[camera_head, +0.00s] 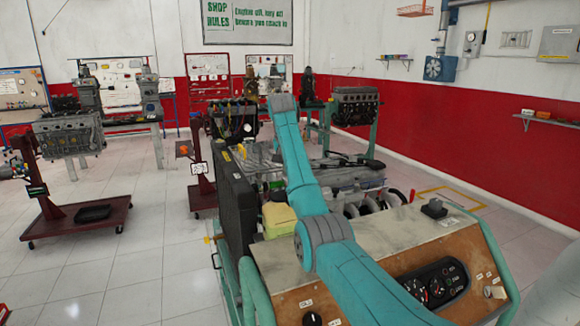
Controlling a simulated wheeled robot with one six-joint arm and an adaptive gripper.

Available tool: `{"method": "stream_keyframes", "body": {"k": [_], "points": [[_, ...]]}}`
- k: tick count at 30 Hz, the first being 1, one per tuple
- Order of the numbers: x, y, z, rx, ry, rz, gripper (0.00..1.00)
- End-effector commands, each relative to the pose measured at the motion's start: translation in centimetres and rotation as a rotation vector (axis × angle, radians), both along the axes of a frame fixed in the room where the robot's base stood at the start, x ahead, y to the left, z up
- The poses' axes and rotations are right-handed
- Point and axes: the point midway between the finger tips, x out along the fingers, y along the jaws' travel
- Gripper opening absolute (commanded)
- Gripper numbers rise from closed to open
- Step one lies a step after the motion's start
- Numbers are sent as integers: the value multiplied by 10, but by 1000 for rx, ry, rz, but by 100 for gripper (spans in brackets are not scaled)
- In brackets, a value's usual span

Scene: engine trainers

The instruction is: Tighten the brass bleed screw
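I cannot make out the brass bleed screw in the head camera view; nothing brass-coloured is clear enough to name as it. An engine trainer (275,275) with a tan control panel and a teal tube frame stands directly in front of me. Its engine (345,178) sits behind the panel, with a dark radiator (234,208) on its left side. My teal arm crosses in front of the trainer and rises to a grey joint above the engine. My gripper does not show, and my arm covers part of the engine.
A yellow-green reservoir (279,216) sits beside the radiator. Another engine on a maroon stand (75,215) is at left, with open tiled floor (120,270) between. More engines, including a dark one (355,106), stand behind. A wall shelf (548,120) is at right.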

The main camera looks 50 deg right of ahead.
Motion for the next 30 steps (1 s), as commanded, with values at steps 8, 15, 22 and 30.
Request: {"method": "stream_keyframes", "body": {"k": [8, 15, 22, 30], "points": [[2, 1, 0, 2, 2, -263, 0], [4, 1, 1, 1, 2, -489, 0], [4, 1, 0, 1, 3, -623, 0], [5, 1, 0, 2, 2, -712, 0]]}}
